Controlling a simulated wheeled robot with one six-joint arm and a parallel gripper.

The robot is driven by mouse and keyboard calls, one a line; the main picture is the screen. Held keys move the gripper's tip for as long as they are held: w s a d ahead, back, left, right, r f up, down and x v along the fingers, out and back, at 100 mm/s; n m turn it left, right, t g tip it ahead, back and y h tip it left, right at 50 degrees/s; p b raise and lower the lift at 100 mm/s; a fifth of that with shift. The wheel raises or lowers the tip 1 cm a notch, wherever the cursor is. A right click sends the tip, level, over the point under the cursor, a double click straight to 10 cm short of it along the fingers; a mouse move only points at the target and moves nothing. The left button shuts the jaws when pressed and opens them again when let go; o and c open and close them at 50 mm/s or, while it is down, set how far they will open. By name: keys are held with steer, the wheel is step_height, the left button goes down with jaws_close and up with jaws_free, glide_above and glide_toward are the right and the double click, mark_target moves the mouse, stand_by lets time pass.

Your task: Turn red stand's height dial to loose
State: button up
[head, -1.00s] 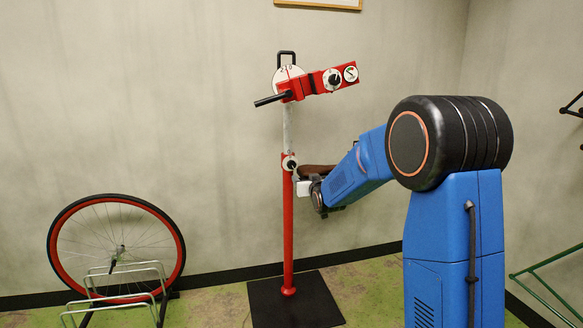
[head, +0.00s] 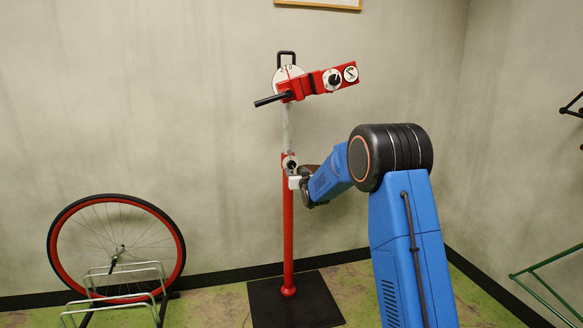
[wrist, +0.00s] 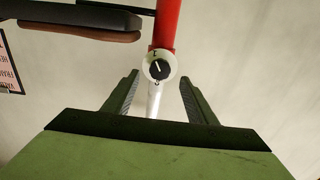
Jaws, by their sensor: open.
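The red stand (head: 288,238) is upright on a black mat, with a grey upper tube and a red clamp head on top. Its height dial (head: 290,163), a white disc with a black knob, sits at the top of the red tube. In the wrist view the dial (wrist: 159,68) lies ahead of and between the fingertips, with a white pointer line on its knob. My gripper (wrist: 159,82) is open and empty, with fingers apart on both sides of the stand's tube. In the head view my wrist is just right of the stand.
The clamp head (head: 312,82) with its own dials and a black lever (head: 270,99) is above. A wheel in a metal rack (head: 115,270) stands at left. A brown saddle-like object (wrist: 85,22) shows near the stand. A green frame (head: 548,280) is at right.

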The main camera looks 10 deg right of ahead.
mark_target(292, 166)
steer(key=w, duration=0.8)
steer(key=shift+w, duration=0.3)
steer(key=c, duration=1)
